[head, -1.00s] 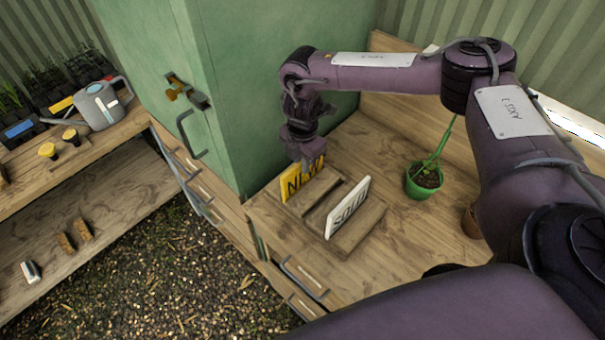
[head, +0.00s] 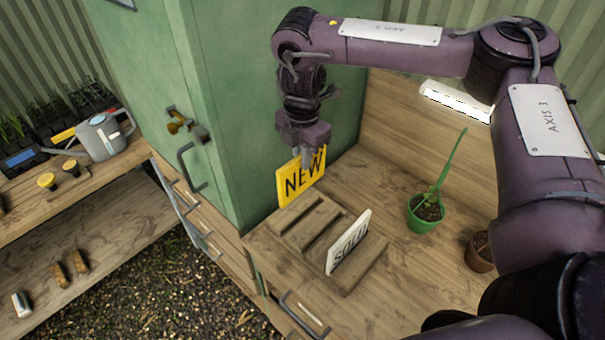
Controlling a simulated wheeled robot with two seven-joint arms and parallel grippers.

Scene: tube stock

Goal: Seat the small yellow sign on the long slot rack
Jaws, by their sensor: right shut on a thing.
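The small yellow sign (head: 296,184), lettered NEW, is upright in my right gripper (head: 305,156). The gripper is shut on its upper edge. The sign is just above the far-left end of the wooden slot rack (head: 322,222); a small gap seems to show beneath it, though I cannot tell its exact height. A white sign (head: 348,243), lettered SOLD, stands upright, slightly tilted, in a slot nearer the rack's right end. My left gripper is not in view.
A green cabinet (head: 240,110) stands close on the left of the rack. A green pot (head: 424,222) with a tall plant and a brown pot (head: 481,250) stand to the right. A shelf unit at left holds a grey watering can (head: 97,138). Bare bench lies right of the rack.

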